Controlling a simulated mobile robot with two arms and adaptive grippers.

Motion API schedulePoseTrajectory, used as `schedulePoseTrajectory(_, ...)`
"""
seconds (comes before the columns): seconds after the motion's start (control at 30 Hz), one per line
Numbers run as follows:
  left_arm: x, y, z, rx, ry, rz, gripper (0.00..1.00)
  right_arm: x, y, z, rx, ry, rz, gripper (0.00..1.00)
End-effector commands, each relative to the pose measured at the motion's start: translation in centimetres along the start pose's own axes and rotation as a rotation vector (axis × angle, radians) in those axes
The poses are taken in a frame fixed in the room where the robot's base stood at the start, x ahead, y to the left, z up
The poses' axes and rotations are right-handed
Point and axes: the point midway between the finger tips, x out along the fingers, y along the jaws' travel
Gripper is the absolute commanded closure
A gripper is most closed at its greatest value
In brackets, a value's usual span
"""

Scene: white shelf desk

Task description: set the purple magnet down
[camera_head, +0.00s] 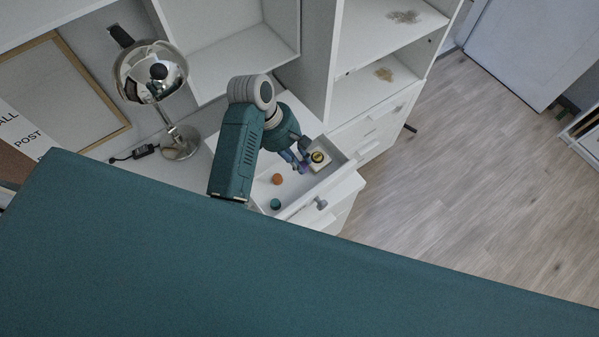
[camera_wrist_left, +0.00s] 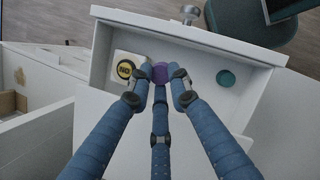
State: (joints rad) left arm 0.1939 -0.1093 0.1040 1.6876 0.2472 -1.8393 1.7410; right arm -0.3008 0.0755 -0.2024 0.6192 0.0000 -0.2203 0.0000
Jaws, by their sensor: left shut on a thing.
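The purple magnet (camera_wrist_left: 160,73) is a small round disc between the fingertips of my left gripper (camera_wrist_left: 159,84), which is shut on it. In the head view my left gripper (camera_head: 300,160) is over the open white drawer (camera_head: 296,207), with the purple magnet (camera_head: 304,169) partly hidden by the fingers. I cannot tell whether the magnet touches the drawer floor. A teal magnet (camera_wrist_left: 226,78) lies in the drawer. My right gripper is not in view.
A white block with a yellow-and-black round thing (camera_wrist_left: 125,68) sits at one end of the drawer. The drawer front has a grey knob (camera_head: 321,203). A chrome lamp (camera_head: 181,142) stands on the desk. Bare drawer floor lies between the magnets.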

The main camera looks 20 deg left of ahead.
Motion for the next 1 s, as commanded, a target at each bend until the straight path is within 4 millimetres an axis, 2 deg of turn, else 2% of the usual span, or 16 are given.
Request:
schedulePoseTrajectory(0.13,2.5,0.0,-1.0,0.000,0.002,-0.003,0.94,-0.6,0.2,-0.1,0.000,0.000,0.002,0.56)
schedulePoseTrajectory(0.33,4.1,0.1,-1.6,0.000,0.000,0.000,0.94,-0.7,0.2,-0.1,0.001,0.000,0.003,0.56)
schedulePoseTrajectory(0.53,6.7,0.1,-2.5,0.000,0.000,-0.001,0.94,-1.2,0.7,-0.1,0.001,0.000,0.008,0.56)
schedulePoseTrajectory(0.9,7.3,0.2,-2.8,0.000,-0.001,0.002,0.97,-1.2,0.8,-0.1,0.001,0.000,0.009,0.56)
schedulePoseTrajectory(0.93,7.3,0.2,-2.8,0.000,-0.001,0.002,0.78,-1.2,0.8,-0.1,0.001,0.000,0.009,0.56)
schedulePoseTrajectory(0.97,7.3,0.2,-2.8,0.000,-0.001,0.002,0.74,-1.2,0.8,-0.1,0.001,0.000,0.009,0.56)
schedulePoseTrajectory(1.0,7.3,0.2,-2.8,0.000,-0.001,0.002,0.74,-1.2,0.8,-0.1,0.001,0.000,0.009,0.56)
